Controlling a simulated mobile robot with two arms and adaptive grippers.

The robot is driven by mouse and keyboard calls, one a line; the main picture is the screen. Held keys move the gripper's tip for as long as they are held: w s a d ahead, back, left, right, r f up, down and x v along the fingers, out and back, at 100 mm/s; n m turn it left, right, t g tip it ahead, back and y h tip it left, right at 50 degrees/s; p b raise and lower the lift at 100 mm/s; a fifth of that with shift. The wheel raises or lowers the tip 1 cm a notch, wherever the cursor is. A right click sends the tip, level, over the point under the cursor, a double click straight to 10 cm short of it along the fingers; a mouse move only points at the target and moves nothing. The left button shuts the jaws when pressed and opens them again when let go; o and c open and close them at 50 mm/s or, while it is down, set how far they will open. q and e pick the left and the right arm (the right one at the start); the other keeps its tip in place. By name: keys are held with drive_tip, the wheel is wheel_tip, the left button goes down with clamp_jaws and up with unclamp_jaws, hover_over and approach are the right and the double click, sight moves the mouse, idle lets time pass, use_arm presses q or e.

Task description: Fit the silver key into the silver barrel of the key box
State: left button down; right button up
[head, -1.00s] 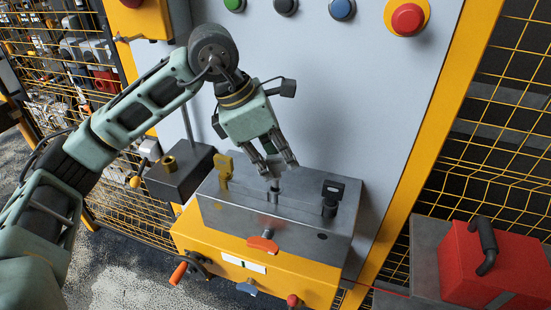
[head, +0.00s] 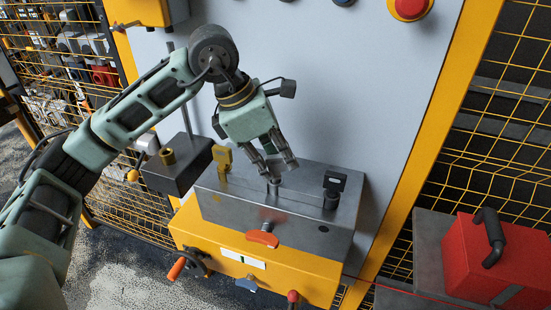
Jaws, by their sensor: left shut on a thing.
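The key box (head: 315,215) is a grey metal block on a yellow base. My right gripper is not in view.
An orange-red handle (head: 263,239) sticks out at the box's front. A dark block with a brass fitting (head: 168,157) stands to the left. A red case (head: 495,262) sits on a grey ledge at the right. The grey panel (head: 345,95) rises behind.

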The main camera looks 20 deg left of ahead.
use_arm(q)
drive_tip(key=shift+f+b, duration=0.35)
drive_tip(key=shift+f, duration=0.15)
drive_tip(key=c, duration=1.7)
unclamp_jaws()
drive_tip(key=shift+c, duration=0.2)
drive_tip(key=shift+a+r, duration=0.1)
drive_tip(key=shift+r, duration=0.2)
drive_tip(key=v, duration=1.1)
drive_tip(key=shift+r, duration=0.25)
drive_tip(key=shift+s+f, duration=0.1)
